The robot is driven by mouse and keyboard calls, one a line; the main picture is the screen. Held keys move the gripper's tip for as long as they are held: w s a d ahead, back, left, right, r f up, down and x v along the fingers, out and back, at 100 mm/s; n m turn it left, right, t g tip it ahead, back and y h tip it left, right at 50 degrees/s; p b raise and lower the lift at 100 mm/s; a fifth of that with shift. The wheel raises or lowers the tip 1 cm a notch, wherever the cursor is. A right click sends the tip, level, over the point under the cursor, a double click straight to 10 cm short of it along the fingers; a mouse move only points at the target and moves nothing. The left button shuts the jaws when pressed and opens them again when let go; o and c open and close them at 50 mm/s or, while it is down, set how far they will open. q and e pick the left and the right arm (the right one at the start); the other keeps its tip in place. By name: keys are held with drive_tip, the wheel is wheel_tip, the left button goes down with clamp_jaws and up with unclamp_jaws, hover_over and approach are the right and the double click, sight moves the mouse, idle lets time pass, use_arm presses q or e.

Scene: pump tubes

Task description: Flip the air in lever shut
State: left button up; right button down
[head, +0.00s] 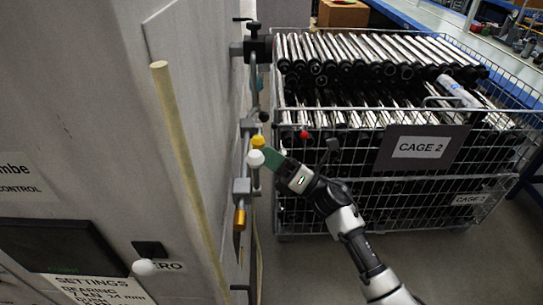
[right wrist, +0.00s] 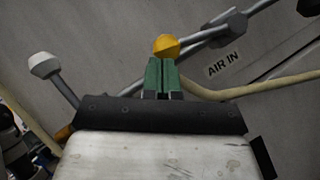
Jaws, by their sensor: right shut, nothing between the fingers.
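The air in lever has a yellow ball knob (right wrist: 166,46). Its grey rod runs up and right to a pipe fitting beside the "AIR IN" label (right wrist: 224,63) on the grey machine panel. The yellow knob also shows in the head view (head: 258,142), at the machine's side. My right gripper (right wrist: 161,66) has green fingers that are closed together and empty. Their tips are right at the yellow knob; I cannot tell if they touch it. In the head view the right gripper (head: 271,157) comes in from the right. My left gripper is not in view.
A white knob on a lever (right wrist: 44,64) is left of the fingers, close below the yellow one in the head view. A red knob (head: 303,134) shows farther right. A wire cage of metal tubes, labelled CAGE 2 (head: 421,147), stands behind my right arm.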

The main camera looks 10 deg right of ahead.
drive_tip(key=w+d+r+m+h+p, duration=0.1)
drive_tip(key=w+r+m+h+p, duration=0.4)
drive_tip(key=p, duration=1)
drive_tip(key=shift+w+d+r+m+t, duration=0.25)
drive_tip(key=shift+w+r+m, duration=0.85)
drive_tip(key=shift+r+m, duration=1.15)
drive_tip(key=shift+r+n, duration=0.25)
drive_tip(key=shift+r, duration=0.05)
